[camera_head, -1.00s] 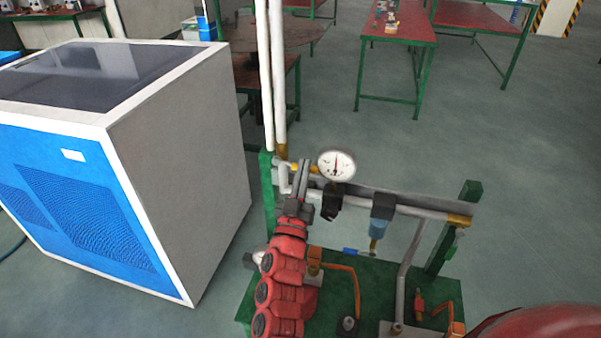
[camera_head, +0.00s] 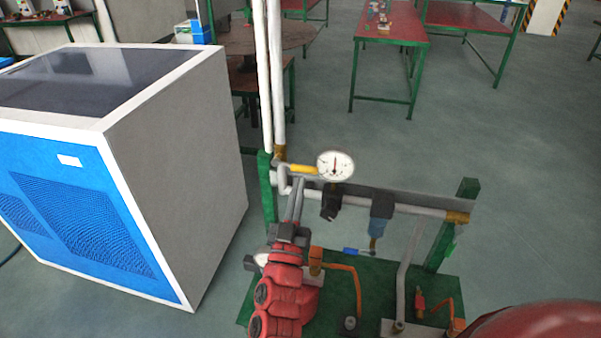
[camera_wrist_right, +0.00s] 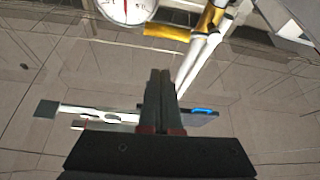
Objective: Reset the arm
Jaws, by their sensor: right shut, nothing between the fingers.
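My right arm (camera_head: 283,300), red with dark joints, reaches up from the lower middle of the head view. Its gripper (camera_head: 298,184) has its two fingers together and holds nothing. The gauge (camera_wrist_right: 126,8) is cut off at the top there. My left gripper is not in view.
A green frame (camera_head: 265,205) carries white pipes, a blue-bottomed filter (camera_head: 377,228) and fittings close around the arm. A large blue and grey cabinet (camera_head: 180,165) stands left. Red-topped tables (camera_head: 392,30) are behind. The floor right of the frame is open.

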